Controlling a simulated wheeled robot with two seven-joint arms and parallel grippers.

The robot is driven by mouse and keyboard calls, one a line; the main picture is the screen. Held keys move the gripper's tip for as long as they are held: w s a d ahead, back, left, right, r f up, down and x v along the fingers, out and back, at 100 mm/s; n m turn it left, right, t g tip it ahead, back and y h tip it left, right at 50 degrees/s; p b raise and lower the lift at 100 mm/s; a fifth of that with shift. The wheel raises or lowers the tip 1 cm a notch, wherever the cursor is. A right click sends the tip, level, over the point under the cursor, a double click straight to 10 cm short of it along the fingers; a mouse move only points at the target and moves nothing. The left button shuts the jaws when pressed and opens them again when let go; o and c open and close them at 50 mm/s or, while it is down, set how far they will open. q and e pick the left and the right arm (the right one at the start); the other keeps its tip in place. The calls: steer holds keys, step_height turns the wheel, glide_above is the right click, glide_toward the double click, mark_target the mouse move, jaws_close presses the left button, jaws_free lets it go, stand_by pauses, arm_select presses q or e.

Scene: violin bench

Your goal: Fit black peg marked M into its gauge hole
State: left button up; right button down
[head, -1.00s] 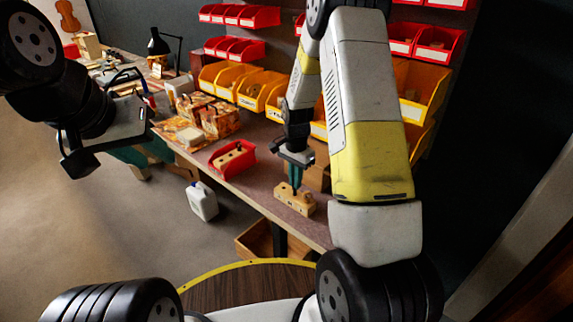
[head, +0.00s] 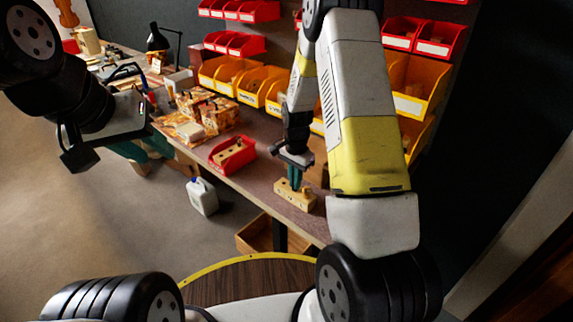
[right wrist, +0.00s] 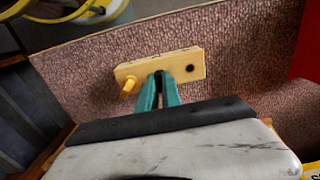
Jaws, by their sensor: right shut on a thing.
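The wooden gauge block (head: 303,201) lies near the bench's front edge, under my right gripper (head: 295,184). In the right wrist view the gauge block (right wrist: 190,57) has a yellowish peg (right wrist: 128,86) standing at its left end and an open dark hole (right wrist: 190,68) at its right end. My right gripper's teal fingers (right wrist: 159,88) are shut on the black peg (right wrist: 158,75) at the block's middle. The peg's lower end is hidden, so I cannot tell whether it is in a hole. No M mark is legible. My left gripper (head: 77,158) hangs away from the bench; its jaws are unclear.
A red bin (head: 245,163) holding a wooden piece stands left of the block on the bench (head: 262,180). Patterned boxes (head: 213,112) and yellow bins (head: 243,90) stand behind. A white jug (head: 202,198) and a wooden crate (head: 252,238) are on the floor.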

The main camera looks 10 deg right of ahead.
steer(key=c, duration=1.5)
jaws_free()
steer(key=shift+o, duration=0.2)
steer(key=shift+r, duration=3.9)
steer(key=shift+r, duration=0.1)
steer(key=s+r+n+t, duration=0.2)
steer(key=s+r, duration=0.2)
steer(key=r, duration=0.6)
steer(key=s+a+r+n+t+y, duration=0.1)
steer(key=s+r+n+t, duration=0.1)
steer(key=s+r+n, duration=0.2)
steer(key=s+a+r+n+t+y, duration=0.1)
steer(key=s+r+n, duration=0.4)
steer(key=s+r, duration=0.6)
steer(key=s+t, duration=0.1)
steer(key=s, duration=0.4)
steer(key=shift+s, duration=0.15)
